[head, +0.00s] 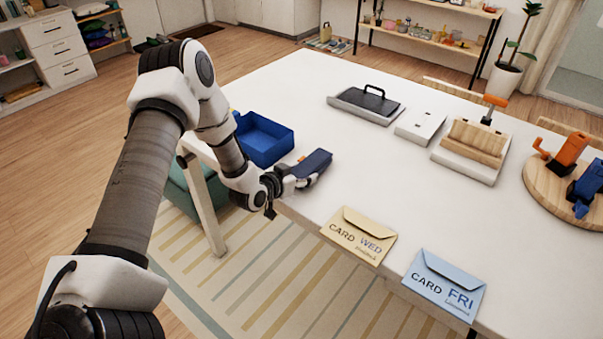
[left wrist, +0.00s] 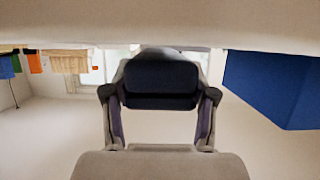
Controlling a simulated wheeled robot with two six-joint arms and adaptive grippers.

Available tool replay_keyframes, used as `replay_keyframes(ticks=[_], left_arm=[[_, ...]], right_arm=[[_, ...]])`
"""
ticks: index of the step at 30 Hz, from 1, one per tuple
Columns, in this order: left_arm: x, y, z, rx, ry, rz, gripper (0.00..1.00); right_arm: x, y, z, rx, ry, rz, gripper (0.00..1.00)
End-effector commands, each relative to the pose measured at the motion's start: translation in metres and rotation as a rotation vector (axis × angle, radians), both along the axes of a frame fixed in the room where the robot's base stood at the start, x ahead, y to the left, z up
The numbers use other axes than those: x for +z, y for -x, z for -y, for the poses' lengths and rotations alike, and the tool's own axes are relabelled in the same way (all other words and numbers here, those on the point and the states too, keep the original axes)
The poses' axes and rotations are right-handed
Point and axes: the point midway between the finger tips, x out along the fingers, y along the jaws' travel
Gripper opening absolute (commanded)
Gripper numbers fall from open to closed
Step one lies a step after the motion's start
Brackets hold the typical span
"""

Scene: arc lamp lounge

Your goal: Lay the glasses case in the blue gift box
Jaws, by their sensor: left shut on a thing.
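The dark navy glasses case (head: 314,163) is held in my left gripper (head: 297,177) near the table's front edge. In the left wrist view, the case (left wrist: 160,78) sits between the two fingers of the left gripper (left wrist: 160,97), which is shut on it. Whether the case touches the table is unclear. The open blue gift box (head: 280,151) stands on the table behind and to the left of the case, partly hidden by my left arm. The box (left wrist: 283,90) also shows at the right of the left wrist view, apart from the case. My right gripper is out of view.
Cream (head: 358,235) and light blue (head: 444,285) card envelopes lie along the table's front edge. A dark-topped tray with a handle (head: 367,103), a white plate (head: 420,127) and a wooden block stand (head: 474,143) are farther back. The white table (head: 370,175) is clear in the middle.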

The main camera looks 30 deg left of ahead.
Motion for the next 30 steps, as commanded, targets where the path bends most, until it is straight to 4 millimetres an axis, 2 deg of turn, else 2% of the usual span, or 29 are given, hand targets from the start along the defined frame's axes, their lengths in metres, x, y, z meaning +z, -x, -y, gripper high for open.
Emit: replay_keyframes(ticks=[2,12,13,15,25,30], left_arm=[[-0.004,-0.001,0.0,0.0,-0.002,0.003,0.2],[-0.012,-0.001,0.0,0.001,-0.001,0.005,0.2],[-0.012,-0.001,0.0,0.001,0.0,0.004,0.6],[-0.011,0.0,0.0,0.001,-0.001,0.004,0.82],[-0.013,0.0,0.0,0.001,-0.001,0.004,0.82],[-0.004,0.021,-0.002,0.004,0.004,0.006,0.82]], right_arm=[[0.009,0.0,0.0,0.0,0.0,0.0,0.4],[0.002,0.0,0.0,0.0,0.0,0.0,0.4],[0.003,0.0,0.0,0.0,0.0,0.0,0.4],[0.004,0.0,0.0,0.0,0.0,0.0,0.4],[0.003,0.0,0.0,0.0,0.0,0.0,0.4],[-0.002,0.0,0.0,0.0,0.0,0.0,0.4]])
